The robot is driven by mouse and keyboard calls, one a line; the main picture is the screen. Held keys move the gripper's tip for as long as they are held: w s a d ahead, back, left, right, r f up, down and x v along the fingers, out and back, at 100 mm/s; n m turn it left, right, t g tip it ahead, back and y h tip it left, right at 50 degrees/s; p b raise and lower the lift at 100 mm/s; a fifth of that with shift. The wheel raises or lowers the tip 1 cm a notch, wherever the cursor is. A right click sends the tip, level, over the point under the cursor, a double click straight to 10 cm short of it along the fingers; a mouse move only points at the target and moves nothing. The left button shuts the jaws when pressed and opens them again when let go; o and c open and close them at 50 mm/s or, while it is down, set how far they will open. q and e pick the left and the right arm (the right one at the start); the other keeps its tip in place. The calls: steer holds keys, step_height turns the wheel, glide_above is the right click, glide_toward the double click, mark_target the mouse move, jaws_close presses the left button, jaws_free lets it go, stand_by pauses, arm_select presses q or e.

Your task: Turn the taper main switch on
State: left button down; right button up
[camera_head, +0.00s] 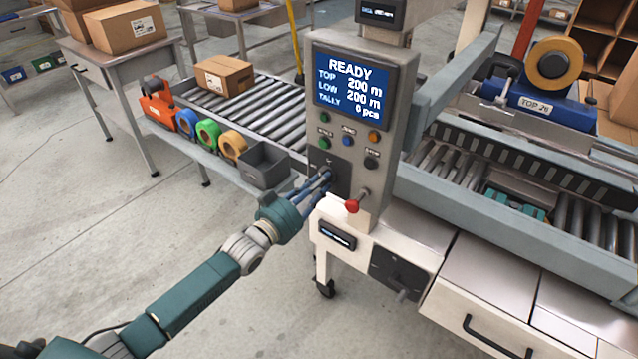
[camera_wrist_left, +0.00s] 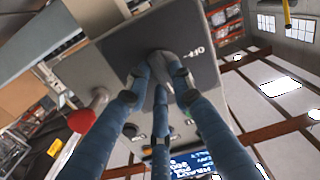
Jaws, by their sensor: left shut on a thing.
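The taper's grey control panel (camera_head: 385,85) has a lit blue screen (camera_head: 350,90) reading READY, TOP 200 m, LOW 200 m and TALLY 0 pcs. The main switch is a dark knob (camera_wrist_left: 162,60) on a black plate at the panel's lower part, near a red-ball lever (camera_head: 352,206). My left gripper (camera_head: 325,178) has its blue fingers shut around the knob. In the wrist view the fingers (camera_wrist_left: 161,78) close on it from both sides and hide part of it. The knob's exact angle is hard to tell. My right gripper is not in view.
Several small buttons (camera_head: 347,140) sit under the screen. The red-ball lever also shows close to the fingers in the wrist view (camera_wrist_left: 82,120). A roller conveyor (camera_head: 270,108) with a carton (camera_head: 223,76), tape rolls (camera_head: 208,133) and a grey bin (camera_head: 265,165) stand left. Open floor lies at front left.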

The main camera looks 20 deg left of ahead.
arm_select(q)
steer(key=shift+f+m, duration=0.15)
steer(key=shift+m, duration=0.35)
steer(key=c, duration=1.5)
jaws_free()
steer(key=v, duration=1.2)
